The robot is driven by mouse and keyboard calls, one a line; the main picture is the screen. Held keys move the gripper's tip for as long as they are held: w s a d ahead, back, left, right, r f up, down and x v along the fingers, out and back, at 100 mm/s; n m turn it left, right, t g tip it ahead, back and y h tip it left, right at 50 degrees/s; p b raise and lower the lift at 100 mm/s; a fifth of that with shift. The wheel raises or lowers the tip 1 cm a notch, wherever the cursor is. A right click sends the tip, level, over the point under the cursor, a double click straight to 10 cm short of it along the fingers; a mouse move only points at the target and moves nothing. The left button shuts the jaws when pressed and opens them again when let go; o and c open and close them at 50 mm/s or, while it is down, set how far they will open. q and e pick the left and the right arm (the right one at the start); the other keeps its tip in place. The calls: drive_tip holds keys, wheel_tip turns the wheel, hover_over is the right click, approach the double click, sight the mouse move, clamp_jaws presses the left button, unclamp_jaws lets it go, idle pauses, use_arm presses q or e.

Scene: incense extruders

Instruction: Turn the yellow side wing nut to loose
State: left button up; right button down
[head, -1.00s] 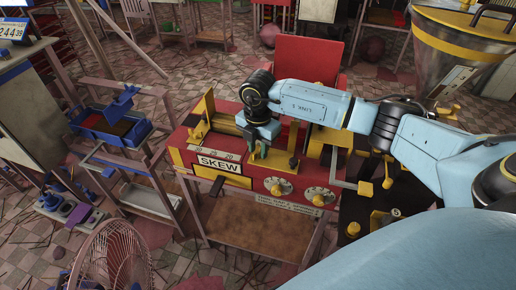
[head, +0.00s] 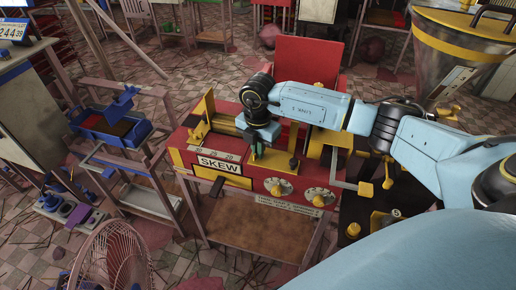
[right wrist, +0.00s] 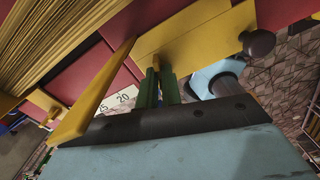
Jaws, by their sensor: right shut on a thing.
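The red machine with the SKEW label (head: 219,164) stands in the middle of the head view, with yellow panels and brackets on its top. My right gripper (head: 255,154) reaches down to the top of this machine, behind the front panel. In the right wrist view its green fingers (right wrist: 159,88) are shut close together on a small yellow piece (right wrist: 155,63), which looks like the yellow side wing nut. Most of that piece is hidden by the fingers, so how far it is turned cannot be told. My left gripper is not in view.
A yellow plate with a dark round knob (right wrist: 257,43) lies close beyond the fingers. A scale marked 20 and 25 (right wrist: 120,99) is beside them. Two dials (head: 319,197) are on the machine's front. A fan (head: 108,258) stands at front left, a blue tray (head: 112,122) at left.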

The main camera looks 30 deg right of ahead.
drive_tip(key=shift+n, duration=0.3)
drive_tip(key=n, duration=0.2)
drive_tip(key=shift+n, duration=0.4)
drive_tip(key=n, duration=0.3)
drive_tip(key=shift+n+b, duration=0.4)
drive_tip(key=n+b, duration=0.1)
drive_tip(key=n, duration=0.5)
drive_tip(key=shift+w, duration=0.1)
drive_tip(key=shift+n, duration=0.3)
drive_tip(key=shift+r, duration=0.1)
drive_tip(key=c, duration=1.6)
unclamp_jaws()
